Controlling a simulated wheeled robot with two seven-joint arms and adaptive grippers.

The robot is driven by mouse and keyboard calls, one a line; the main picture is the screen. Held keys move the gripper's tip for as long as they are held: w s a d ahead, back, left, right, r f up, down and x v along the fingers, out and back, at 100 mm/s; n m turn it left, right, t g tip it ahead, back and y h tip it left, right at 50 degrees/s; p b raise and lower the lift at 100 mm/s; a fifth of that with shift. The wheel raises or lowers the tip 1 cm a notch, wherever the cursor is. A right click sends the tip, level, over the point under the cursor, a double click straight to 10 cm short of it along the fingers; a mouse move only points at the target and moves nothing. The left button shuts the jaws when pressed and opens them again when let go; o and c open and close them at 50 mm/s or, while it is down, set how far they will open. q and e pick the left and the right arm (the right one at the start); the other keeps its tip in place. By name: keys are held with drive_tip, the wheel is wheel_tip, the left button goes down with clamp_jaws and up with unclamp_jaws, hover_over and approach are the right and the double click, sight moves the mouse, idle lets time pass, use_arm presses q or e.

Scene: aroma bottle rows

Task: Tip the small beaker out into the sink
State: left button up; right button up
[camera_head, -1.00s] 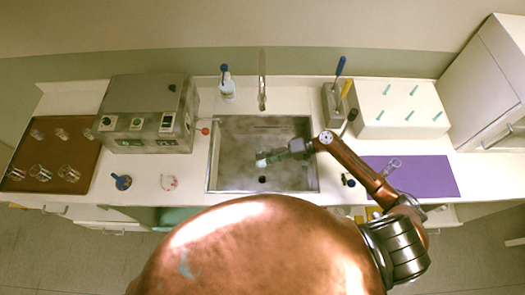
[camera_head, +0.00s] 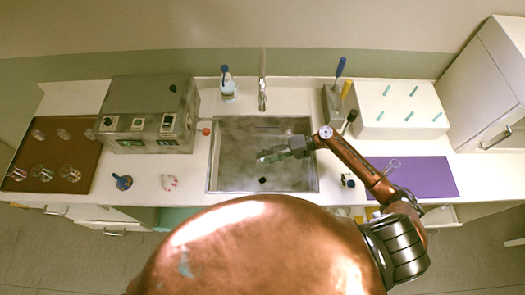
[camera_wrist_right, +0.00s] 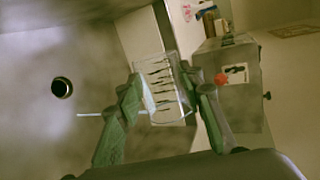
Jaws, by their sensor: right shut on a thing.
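The small beaker (camera_wrist_right: 162,88) is clear glass with dark graduation marks. My right gripper (camera_wrist_right: 165,100) is shut on it, one finger on each side. In the head view, my right gripper (camera_head: 285,151) is over the sink (camera_head: 235,180), with the beaker (camera_head: 267,156) at its fingertips, lying tilted toward the left. The beaker is small there, and I cannot tell whether liquid remains in it. The dark drain hole (camera_wrist_right: 62,88) shows left of the gripper in the wrist view. A thin pale line crosses near the fingers. My left gripper is not in view.
A grey machine (camera_head: 150,100) with a red knob stands left of the sink, and a faucet (camera_head: 262,80) behind it. A brown tray (camera_head: 75,150) with glassware is far left. A purple mat (camera_head: 430,178) and a white box (camera_head: 400,120) are at right.

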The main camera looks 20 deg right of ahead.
drive_tip(key=shift+r, duration=0.1)
idle(0.3)
drive_tip(key=shift+w+r+m+g, duration=0.15)
drive_tip(key=shift+w+m+g, duration=0.05)
drive_tip(key=shift+m+g, duration=0.2)
idle(0.4)
drive_tip(key=shift+w+d+r+m+y, duration=0.2)
drive_tip(key=shift+w+m+y, duration=0.1)
drive_tip(key=shift+m, duration=0.2)
drive_tip(key=shift+s+a, duration=0.1)
drive_tip(key=shift+s+a+f+n+p, duration=0.1)
drive_tip(key=shift+s+f+n+p, duration=0.2)
drive_tip(key=shift+n+p, duration=0.25)
drive_tip(key=shift+s+f+n+t, duration=0.1)
drive_tip(key=shift+s+n+t, duration=0.1)
drive_tip(key=shift+n+t, duration=0.25)
drive_tip(key=shift+w+h, duration=0.1)
drive_tip(key=shift+h, duration=0.3)
drive_tip(key=shift+f, duration=0.1)
